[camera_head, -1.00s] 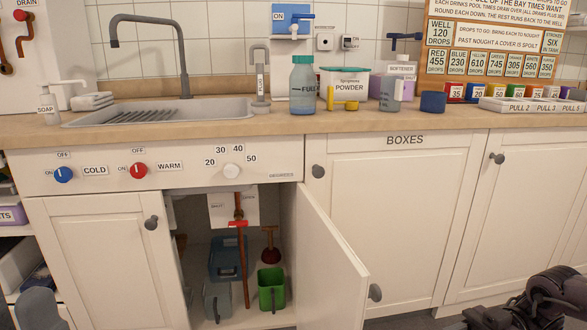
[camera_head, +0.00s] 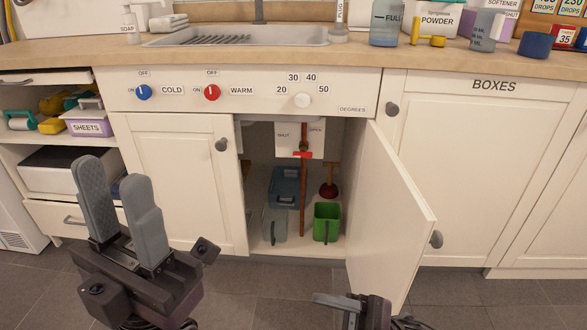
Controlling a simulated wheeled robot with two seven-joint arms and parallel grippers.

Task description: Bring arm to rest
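My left gripper (camera_head: 118,190) is in the lower left, in front of the white cabinet and above the floor. Its two grey fingers point up, and the textured inner face of one shows. They stand apart with nothing between them. My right gripper (camera_head: 345,302) shows only in part at the bottom edge, below the open cabinet door (camera_head: 400,210). One grey finger shows there, pointing left; the rest is cut off or hidden, so its opening cannot be told. Neither gripper visibly touches the cabinet.
The open cupboard under the sink (camera_head: 240,34) holds a green bin (camera_head: 327,222), a plunger (camera_head: 329,188), a blue container (camera_head: 288,187) and a red-handled pipe (camera_head: 303,190). Open shelves (camera_head: 30,138) stand left. Bare floor (camera_head: 265,285) lies in front.

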